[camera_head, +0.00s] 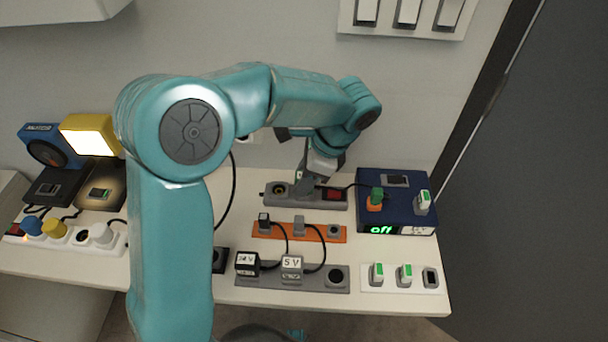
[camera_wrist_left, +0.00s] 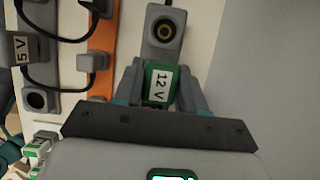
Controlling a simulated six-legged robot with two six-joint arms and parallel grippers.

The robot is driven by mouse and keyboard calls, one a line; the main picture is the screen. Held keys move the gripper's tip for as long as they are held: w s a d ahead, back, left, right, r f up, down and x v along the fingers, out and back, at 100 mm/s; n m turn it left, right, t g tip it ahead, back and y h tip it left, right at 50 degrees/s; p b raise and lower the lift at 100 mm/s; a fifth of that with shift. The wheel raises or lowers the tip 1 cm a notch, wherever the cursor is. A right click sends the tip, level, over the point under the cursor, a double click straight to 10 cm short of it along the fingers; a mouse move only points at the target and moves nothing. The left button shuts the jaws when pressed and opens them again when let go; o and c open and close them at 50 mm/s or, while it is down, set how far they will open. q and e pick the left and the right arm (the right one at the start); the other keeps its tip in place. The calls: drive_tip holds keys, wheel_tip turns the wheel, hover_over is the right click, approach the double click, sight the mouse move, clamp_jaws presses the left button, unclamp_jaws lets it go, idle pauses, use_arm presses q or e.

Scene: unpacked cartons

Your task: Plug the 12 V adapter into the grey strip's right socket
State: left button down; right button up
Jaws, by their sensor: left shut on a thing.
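My left gripper (camera_head: 308,186) is shut on the 12 V adapter, a green block with a white label (camera_wrist_left: 161,87) in the left wrist view. In the head view the fingers hide most of the adapter. A red switch (camera_head: 333,194) is at the strip's right end. The right socket is hidden under the gripper and adapter; I cannot tell whether the plug is in it. My right gripper is not in view.
In front are an orange strip (camera_head: 262,235) and another grey strip (camera_head: 318,280) with a 5 V adapter (camera_head: 291,264), a black adapter (camera_head: 247,262) and an empty right socket. A dark blue box (camera_head: 397,212) reading "off" stands to the right; a black cord runs near the gripper.

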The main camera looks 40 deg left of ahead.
use_arm(q)
drive_tip(key=shift+f, duration=0.15)
drive_tip(key=c, duration=0.6)
unclamp_jaws()
drive_tip(key=shift+o, duration=0.2)
drive_tip(key=p+v, duration=0.3)
drive_tip(key=v, duration=1.3)
drive_tip(key=shift+p, duration=0.35)
drive_tip(key=shift+s+d, duration=0.1)
drive_tip(key=shift+d, duration=0.05)
